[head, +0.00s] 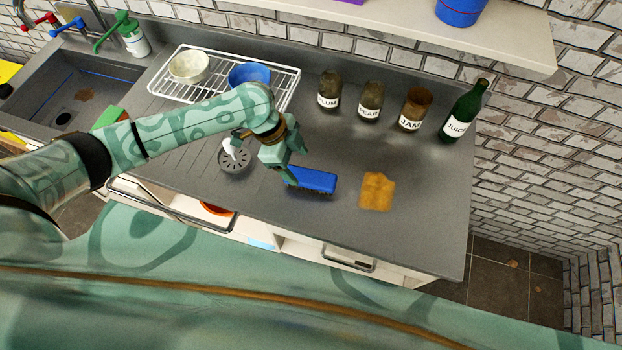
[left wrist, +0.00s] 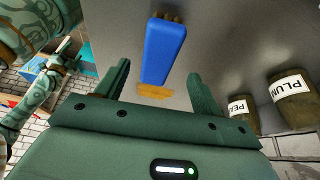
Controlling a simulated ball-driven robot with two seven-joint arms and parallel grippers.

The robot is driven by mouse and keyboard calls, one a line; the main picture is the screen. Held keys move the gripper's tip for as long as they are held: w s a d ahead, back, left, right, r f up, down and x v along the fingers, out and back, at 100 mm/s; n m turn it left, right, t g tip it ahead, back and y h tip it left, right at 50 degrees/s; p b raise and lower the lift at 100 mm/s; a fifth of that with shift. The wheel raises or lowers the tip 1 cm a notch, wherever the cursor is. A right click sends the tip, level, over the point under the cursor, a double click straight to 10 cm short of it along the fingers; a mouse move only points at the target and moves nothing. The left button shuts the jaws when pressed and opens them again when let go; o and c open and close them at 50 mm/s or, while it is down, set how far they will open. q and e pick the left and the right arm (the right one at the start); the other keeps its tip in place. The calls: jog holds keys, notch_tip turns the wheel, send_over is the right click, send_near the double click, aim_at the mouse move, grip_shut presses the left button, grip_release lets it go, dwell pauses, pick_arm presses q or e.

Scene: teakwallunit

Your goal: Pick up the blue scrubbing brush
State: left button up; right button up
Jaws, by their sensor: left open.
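The blue scrubbing brush (head: 311,180) lies on the grey counter, bristles toward the front edge. In the left wrist view the brush (left wrist: 163,50) lies ahead of the fingers, lined up with the gap between them. My left gripper (head: 283,170) is at the brush's left end in the head view, close above the counter. In the left wrist view the left gripper (left wrist: 160,88) is open, with its two fingers apart and nothing clearly held. Whether a finger touches the brush cannot be told. My right gripper is not identifiable in the head view.
Jars (head: 370,100) and a green bottle (head: 464,112) stand behind. A wire rack (head: 284,91) holds two bowls. The counter's right front is clear.

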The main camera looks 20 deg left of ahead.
aim_at(308, 176)
pick_arm(q)
jog(key=x, duration=0.3)
jog(key=b+x, duration=0.1)
jog(key=x, duration=0.2)
jog(key=shift+d+r, duration=0.1)
jog(key=shift+d, duration=0.25)
jog(key=c, duration=1.1)
